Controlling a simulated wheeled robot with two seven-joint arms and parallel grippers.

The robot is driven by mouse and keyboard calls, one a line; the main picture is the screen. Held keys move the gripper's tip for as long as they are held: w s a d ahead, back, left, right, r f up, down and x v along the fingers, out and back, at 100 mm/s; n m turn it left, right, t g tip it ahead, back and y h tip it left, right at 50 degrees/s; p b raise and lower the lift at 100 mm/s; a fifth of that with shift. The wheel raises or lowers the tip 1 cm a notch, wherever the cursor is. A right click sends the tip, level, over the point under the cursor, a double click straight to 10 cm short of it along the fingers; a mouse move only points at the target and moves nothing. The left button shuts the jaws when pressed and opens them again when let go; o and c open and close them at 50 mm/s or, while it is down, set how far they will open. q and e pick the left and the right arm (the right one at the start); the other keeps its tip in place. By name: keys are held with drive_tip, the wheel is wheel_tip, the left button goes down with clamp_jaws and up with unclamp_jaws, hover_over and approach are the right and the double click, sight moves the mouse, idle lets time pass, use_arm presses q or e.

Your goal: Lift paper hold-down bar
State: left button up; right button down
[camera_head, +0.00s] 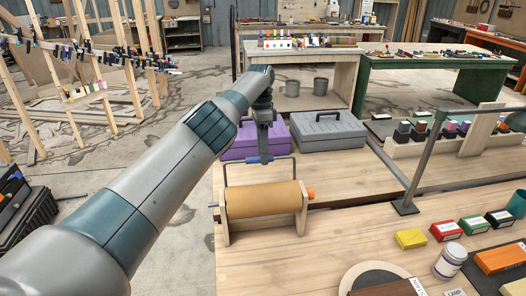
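A roll of brown paper (262,199) lies across a wooden stand (302,215) on the light wooden bench. The paper hold-down bar (238,163), a thin blue-grey frame, stands up behind and above the roll, with a gap between its crosspiece and the paper. My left arm reaches in from the lower left, and my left gripper (265,156) points down at the middle of the crosspiece. Its fingertips overlap the bar in the picture. The fingers are too small and edge-on to show whether they are closed around it. My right gripper is not in view.
A purple toolbox (241,142) and a grey toolbox (328,133) stand close behind the roll. A grey metal post (408,200) rises to the right. Small coloured boxes and a white jar (450,260) sit at the front right. Bare bench lies right of the stand.

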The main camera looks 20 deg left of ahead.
use_arm(q)
drive_tip(key=shift+w+a+f, duration=0.1)
drive_tip(key=shift+f, duration=0.1)
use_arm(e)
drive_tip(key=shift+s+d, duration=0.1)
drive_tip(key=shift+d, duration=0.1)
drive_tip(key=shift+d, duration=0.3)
use_arm(q)
drive_tip(key=s+d+r+b, duration=0.1)
drive_tip(key=d+r, duration=1)
drive_tip(key=shift+s+d, duration=0.35)
drive_tip(key=shift+d, duration=0.05)
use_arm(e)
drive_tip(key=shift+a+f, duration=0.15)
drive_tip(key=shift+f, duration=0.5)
